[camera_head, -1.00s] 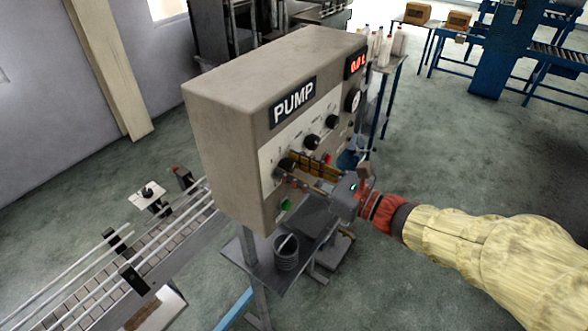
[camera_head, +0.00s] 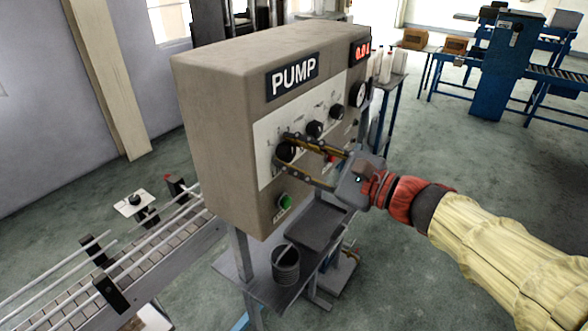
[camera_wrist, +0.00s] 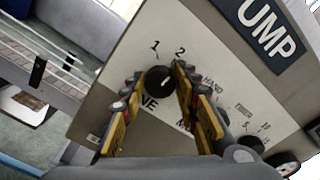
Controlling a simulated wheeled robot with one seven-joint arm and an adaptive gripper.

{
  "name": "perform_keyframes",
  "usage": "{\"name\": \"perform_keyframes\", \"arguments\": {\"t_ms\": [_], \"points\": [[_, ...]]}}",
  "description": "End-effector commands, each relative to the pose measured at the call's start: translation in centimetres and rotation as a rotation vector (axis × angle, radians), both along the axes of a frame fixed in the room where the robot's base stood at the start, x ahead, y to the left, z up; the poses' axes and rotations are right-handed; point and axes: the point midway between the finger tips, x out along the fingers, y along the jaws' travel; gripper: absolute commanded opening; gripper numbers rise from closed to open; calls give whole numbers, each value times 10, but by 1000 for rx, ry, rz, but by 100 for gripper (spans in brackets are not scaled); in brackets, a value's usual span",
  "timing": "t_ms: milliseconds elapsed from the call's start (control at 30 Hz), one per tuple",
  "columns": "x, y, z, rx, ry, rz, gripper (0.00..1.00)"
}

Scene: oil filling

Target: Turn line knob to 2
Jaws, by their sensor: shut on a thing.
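The line knob (camera_wrist: 159,82) is a round black knob on the white panel plate, with "1" and "2" printed above it and "NE" visible below in the wrist view. In the head view the knob (camera_head: 286,151) is at the left of the panel. My gripper (camera_wrist: 158,77) has one yellow-and-black finger on each side of the knob and is shut on it. In the head view my gripper (camera_head: 283,152) reaches in from the right, one finger above and one below the knob. I cannot clearly tell which number the knob's mark faces.
The grey pump box (camera_head: 215,135) carries other black knobs (camera_head: 314,129), a gauge (camera_head: 358,94), a red display (camera_head: 362,51) and a green button (camera_head: 285,202). A bucket (camera_head: 286,266) stands on the shelf below. A conveyor (camera_head: 130,265) is at lower left.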

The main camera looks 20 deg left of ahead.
Motion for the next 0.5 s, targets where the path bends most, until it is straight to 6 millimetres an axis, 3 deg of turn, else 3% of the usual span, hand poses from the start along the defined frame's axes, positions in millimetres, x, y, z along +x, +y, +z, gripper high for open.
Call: {"name": "perform_keyframes", "arguments": {"t_ms": [500], "points": [[0,0,0,-30,-80,1,5]]}}
